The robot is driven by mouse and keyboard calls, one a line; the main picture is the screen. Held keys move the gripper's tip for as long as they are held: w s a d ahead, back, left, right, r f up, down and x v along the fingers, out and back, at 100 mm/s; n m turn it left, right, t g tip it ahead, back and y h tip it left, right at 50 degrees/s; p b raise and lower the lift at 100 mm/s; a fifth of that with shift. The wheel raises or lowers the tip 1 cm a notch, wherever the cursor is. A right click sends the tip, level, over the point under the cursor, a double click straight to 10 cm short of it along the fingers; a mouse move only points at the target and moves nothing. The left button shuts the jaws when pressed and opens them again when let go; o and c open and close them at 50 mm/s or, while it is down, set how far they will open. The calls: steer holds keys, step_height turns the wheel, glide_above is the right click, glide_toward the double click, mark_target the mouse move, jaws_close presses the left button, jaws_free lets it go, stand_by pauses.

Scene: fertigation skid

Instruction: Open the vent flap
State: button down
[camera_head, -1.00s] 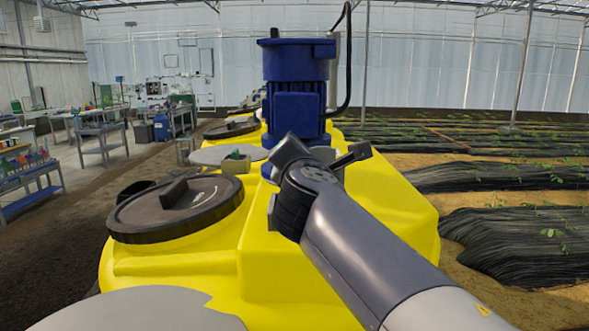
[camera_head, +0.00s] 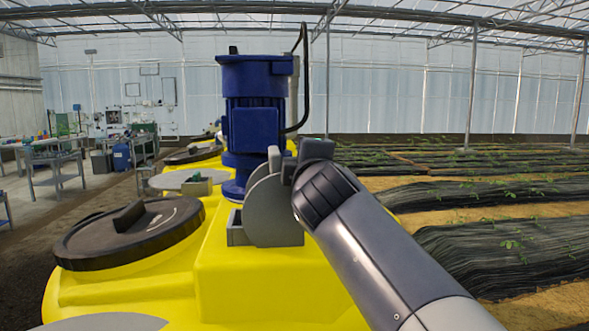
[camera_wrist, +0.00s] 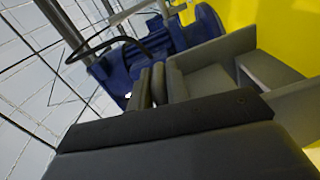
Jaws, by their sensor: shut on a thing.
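The grey vent box (camera_head: 238,232) sits on the yellow tank in front of the blue motor. A grey plate with a rounded top (camera_head: 275,210), which looks like the vent flap or its side wall, stands upright at the box. My gripper (camera_wrist: 150,85) is at the box's top edge, its dark fingers closed together beside a grey plate. In the wrist view the box (camera_wrist: 215,50) shows part of its inside, with yellow beyond. The exact grip spot on the flap, and how far the flap is tilted, are hidden by my wrist and fingers.
The blue motor (camera_head: 254,115) with a black cable stands close behind the box. A black round lid (camera_head: 130,232) lies on the tank (camera_head: 210,275) to the left. Planted beds are right, work tables left.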

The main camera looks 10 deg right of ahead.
steer(key=shift+d+f+m+b, duration=0.2)
steer(key=shift+d+m+b, duration=0.35)
steer(key=shift+m, duration=0.45)
steer(key=shift+d, duration=0.15)
steer(key=c, duration=1.4)
jaws_free()
steer(key=shift+f, duration=0.1)
steer(key=s+b, duration=0.2)
steer(key=s, duration=0.9)
steer(key=shift+a+b, duration=0.2)
steer(key=shift+b, duration=0.1)
steer(key=shift+w, duration=0.15)
steer(key=w+p, duration=0.3)
steer(key=w, duration=0.7)
steer(key=shift+w, duration=0.35)
